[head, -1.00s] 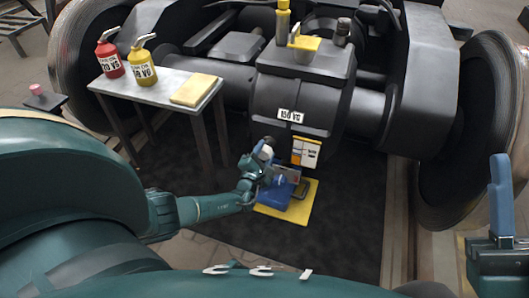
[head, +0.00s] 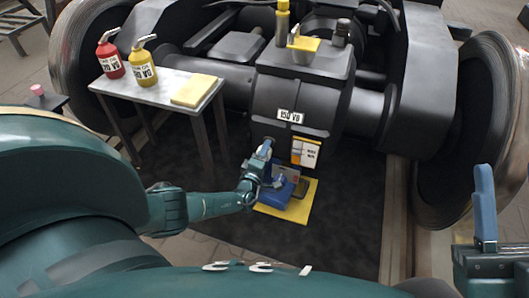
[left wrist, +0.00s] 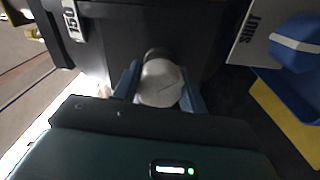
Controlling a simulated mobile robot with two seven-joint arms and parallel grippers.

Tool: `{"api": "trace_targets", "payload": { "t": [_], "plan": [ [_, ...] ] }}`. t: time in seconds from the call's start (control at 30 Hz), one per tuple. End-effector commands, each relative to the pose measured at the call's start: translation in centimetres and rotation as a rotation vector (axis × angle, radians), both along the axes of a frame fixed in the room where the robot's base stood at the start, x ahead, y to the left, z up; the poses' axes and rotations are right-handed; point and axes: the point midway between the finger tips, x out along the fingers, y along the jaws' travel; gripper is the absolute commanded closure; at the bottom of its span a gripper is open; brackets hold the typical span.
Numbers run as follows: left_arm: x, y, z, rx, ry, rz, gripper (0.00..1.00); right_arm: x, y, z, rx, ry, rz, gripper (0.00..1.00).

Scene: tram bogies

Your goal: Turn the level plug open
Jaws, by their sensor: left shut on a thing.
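The level plug (left wrist: 160,84) is a pale round knob on the dark gearbox (head: 290,97), in the middle of the left wrist view. My left gripper (head: 266,150) reaches the lower front of the gearbox. In the left wrist view its blue fingers (left wrist: 160,88) sit on either side of the plug and are shut on it. In the head view the gripper hides the plug. My right gripper (head: 484,205) shows only in part at the right edge; its opening cannot be made out.
A label plate (head: 306,152) is on the gearbox; "SHUT" reads on a plate (left wrist: 247,30) beside the plug. A blue container (head: 276,193) stands below on a yellow mat (head: 298,212). A side table (head: 155,103) at left holds red (head: 110,60) and yellow (head: 143,68) oil cans.

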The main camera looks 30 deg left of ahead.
Motion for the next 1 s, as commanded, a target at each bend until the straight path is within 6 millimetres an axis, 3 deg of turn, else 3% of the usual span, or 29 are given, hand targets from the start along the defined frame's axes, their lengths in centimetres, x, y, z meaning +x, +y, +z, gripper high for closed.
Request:
{"api": "trace_targets", "payload": {
  "t": [0.67, 0.7, 0.93, 1.0],
  "plan": [
    [0.14, 0.12, 0.13, 0.055, 0.011, 0.002, 0.81, 0.09, -0.01, -0.08, 0.003, 0.01, -0.003, 0.64],
    [0.14, 0.12, 0.13, 0.055, 0.011, 0.002, 0.55, 0.08, -0.02, -0.07, 0.003, 0.01, -0.002, 0.64],
    [0.07, 0.06, 0.07, 0.055, 0.012, 0.001, 0.36, 0.06, -0.03, -0.06, 0.001, 0.008, -0.003, 0.64],
    [0.05, 0.05, 0.05, 0.055, 0.012, 0.001, 0.36, 0.05, -0.03, -0.06, -0.001, 0.007, -0.002, 0.64]
  ]
}}
